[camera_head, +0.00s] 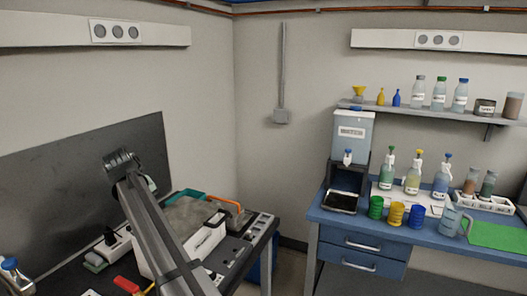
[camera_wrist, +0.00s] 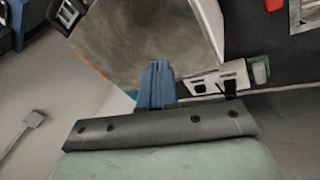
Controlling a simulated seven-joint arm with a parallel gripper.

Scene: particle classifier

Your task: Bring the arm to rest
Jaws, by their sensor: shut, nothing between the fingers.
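My gripper (camera_wrist: 157,68) shows in the wrist view as two blue fingers, shut together with nothing between them. Behind the fingertips in that view is the grey top of the white machine (camera_wrist: 140,28). The fingers appear apart from it, but the exact gap cannot be told. In the head view my arm rises from the bottom, left of centre, with a dark joint at its upper end. The gripper itself cannot be made out there.
The white machine (camera_head: 205,244) stands on the dark bench at left, with an orange-handled tool (camera_head: 226,204) and a red-handled tool (camera_head: 126,285) nearby. At right, a blue workbench (camera_head: 340,224) holds bottles, coloured cups and a jug (camera_head: 449,221). Open floor lies between the benches.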

